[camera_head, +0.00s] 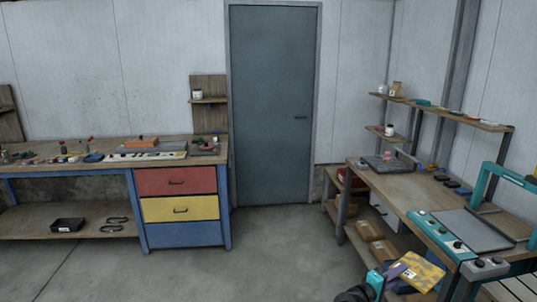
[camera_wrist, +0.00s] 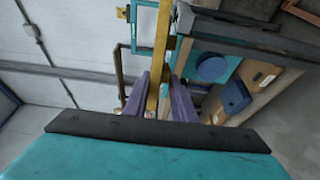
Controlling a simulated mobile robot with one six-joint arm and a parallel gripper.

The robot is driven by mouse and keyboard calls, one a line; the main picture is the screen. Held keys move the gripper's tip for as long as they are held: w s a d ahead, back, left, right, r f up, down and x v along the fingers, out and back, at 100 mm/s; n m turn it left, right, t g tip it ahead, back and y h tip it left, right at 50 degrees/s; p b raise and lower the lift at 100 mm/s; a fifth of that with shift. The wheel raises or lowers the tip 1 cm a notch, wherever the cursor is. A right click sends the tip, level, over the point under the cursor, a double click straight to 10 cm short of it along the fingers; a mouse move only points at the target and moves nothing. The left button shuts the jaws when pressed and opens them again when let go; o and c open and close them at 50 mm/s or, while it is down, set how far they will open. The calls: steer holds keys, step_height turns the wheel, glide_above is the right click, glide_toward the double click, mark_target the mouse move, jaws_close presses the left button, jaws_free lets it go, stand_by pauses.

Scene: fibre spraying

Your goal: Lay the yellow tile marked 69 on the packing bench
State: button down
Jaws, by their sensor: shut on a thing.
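My gripper (camera_head: 398,271) is at the lower right of the head view, shut on a yellow tile (camera_head: 424,269) with greyish patches. Its marking is too small to read. In the wrist view the tile (camera_wrist: 155,92) shows nearly edge-on between the two purple fingers of my gripper (camera_wrist: 160,98). The tile is held in the air, in front of the right-hand bench (camera_head: 397,187), which has a wooden top, a teal-edged grey plate and cardboard boxes below. I cannot tell from a label whether this is the packing bench.
Control boxes (camera_head: 484,268) and a teal frame (camera_head: 487,180) stand at the right bench's near end. Dark small items lie along its back. A left workbench (camera_head: 60,168) with coloured drawers (camera_head: 178,208) carries tools. A closed door (camera_head: 272,110) and open floor lie between.

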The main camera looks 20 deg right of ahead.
steer(key=w+a+r+n+t+y, duration=0.15)
steer(key=w+a+t, duration=0.25)
steer(key=w+a, duration=0.65)
steer(key=w+a+r+n+t+y, duration=0.1)
steer(key=w+a+n+t, duration=0.2)
steer(key=w+a, duration=0.8)
steer(key=s+a+r+n+t+b, duration=0.1)
steer(key=a, duration=1.4)
steer(key=s+a+r+n+t+y, duration=0.1)
steer(key=s+a+r, duration=0.1)
steer(key=a, duration=1.4)
steer(key=shift+b, duration=0.4)
